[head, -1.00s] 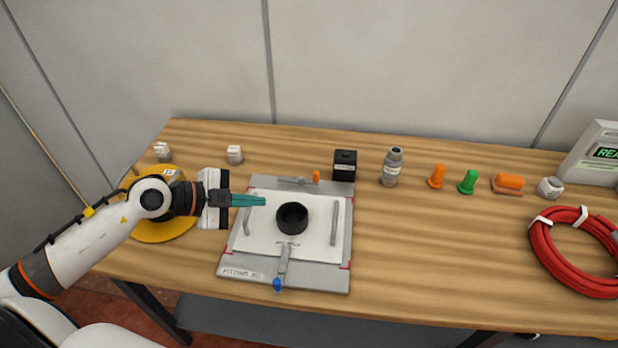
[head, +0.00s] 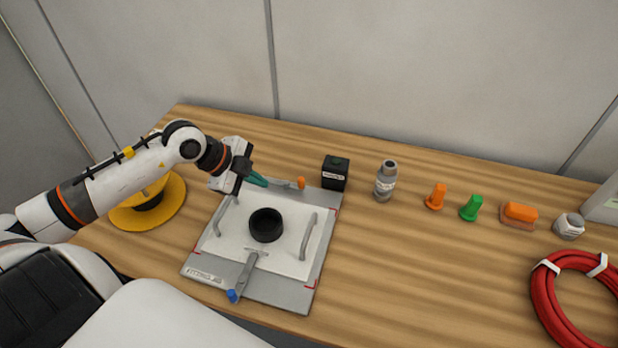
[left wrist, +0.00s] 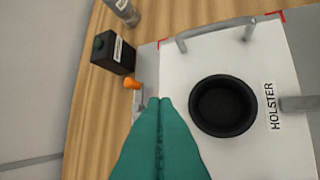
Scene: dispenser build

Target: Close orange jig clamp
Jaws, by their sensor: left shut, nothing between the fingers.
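The orange-tipped jig clamp (head: 300,183) lies along the far edge of the grey fitting jig (head: 321,253). Its orange knob also shows in the left wrist view (left wrist: 133,83), just beyond my fingertips. My left gripper (head: 264,183) is shut and empty, with its teal fingers pointing right at the clamp's bar, left of the knob. Whether the fingertips touch the clamp, I cannot tell; the fingers hide part of the bar. A black round cup (head: 266,225) sits on the white plate of the jig. A blue-tipped clamp (head: 235,295) is at the near edge. My right gripper is not in view.
A black box (head: 335,174) stands just behind the jig's far right corner, close to the orange knob. A grey bottle (head: 386,182), orange and green pegs and a red cable coil (head: 546,300) lie farther right. A yellow disc (head: 171,207) is under my left arm.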

